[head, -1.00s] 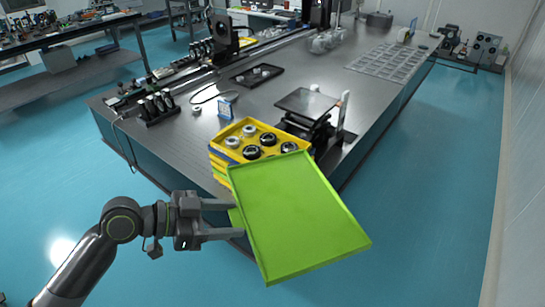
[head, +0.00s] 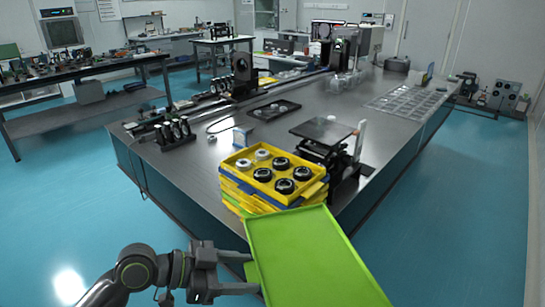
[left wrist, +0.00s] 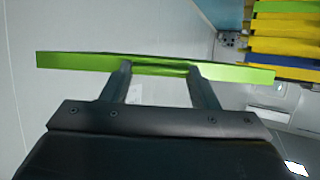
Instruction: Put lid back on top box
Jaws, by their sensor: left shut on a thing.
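The green lid (head: 312,262) is a flat tray-like plate at the lower middle of the head view. My left gripper (head: 254,272) is shut on its left edge and holds it in the air in front of the table corner. In the left wrist view the lid (left wrist: 100,64) shows edge-on across both fingers (left wrist: 160,75). The top box (head: 243,176) is yellow and open, holding several black and pale round parts. It sits on a stack of coloured boxes (head: 236,200) at the table's near corner. The lid is apart from the top box, lower and nearer me. My right gripper is out of view.
The dark optical table (head: 215,160) stretches away behind the stack. A black stage (head: 322,132) stands just right of and behind the boxes.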

